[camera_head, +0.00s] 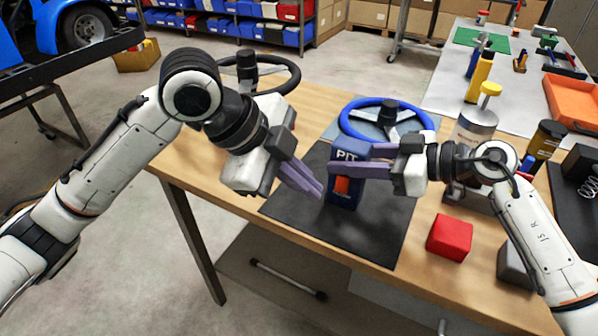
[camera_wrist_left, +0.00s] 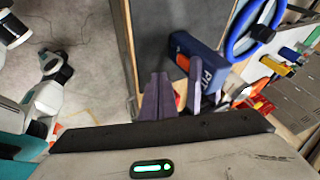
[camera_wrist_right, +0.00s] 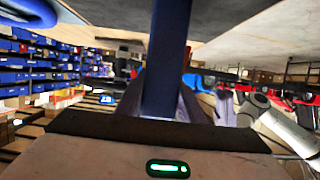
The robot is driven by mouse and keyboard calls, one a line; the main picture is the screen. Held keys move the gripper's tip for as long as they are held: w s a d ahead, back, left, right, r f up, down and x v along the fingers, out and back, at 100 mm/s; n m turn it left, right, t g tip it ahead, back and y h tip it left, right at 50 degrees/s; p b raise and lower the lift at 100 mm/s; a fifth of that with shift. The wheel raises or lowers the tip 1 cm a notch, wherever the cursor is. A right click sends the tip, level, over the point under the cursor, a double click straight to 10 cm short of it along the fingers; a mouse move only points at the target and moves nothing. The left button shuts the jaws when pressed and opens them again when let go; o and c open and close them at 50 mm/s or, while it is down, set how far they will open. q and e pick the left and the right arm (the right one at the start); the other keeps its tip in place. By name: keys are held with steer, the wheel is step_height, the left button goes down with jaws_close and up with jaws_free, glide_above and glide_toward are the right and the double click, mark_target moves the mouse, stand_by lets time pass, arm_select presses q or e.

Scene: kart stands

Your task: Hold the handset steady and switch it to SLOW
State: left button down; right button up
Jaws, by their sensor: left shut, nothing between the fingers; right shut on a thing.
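The handset (camera_head: 347,155) is a dark blue block marked PIT with an orange switch (camera_head: 342,186) on its front. It is upright over the black mat (camera_head: 300,212); I cannot tell whether its base touches it. My right gripper (camera_head: 335,160) is shut on the handset from the right, and the handset fills the middle of the right wrist view (camera_wrist_right: 167,60). My left gripper (camera_head: 318,192) is shut and empty, its tips just left of the handset near switch height. The handset also shows in the left wrist view (camera_wrist_left: 205,65). The switch's SLOW marking is not readable.
A blue steering wheel (camera_head: 385,117) lies behind the handset, and a black one (camera_head: 262,73) is at the back left. A red block (camera_head: 450,237) sits to the right, near my right arm. A silver canister (camera_head: 476,128) stands behind it. The mat's front is clear.

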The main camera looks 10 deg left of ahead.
mark_target(342, 193)
arm_select(q)
steer(key=w+d+f, duration=0.1)
steer(key=w+f, duration=0.1)
steer(key=w+d+f, duration=0.2)
steer(key=shift+w+d+f, duration=0.1)
steer(key=shift+f, duration=0.1)
steer(key=shift+w+d, duration=0.15)
steer(key=shift+w, duration=0.35)
steer(key=shift+f, duration=0.15)
steer(key=shift+w+f+t, duration=0.1)
steer(key=shift+f+t, duration=0.1)
steer(key=shift+t, duration=0.1)
steer(key=shift+w+r, duration=0.1)
steer(key=shift+r, duration=0.15)
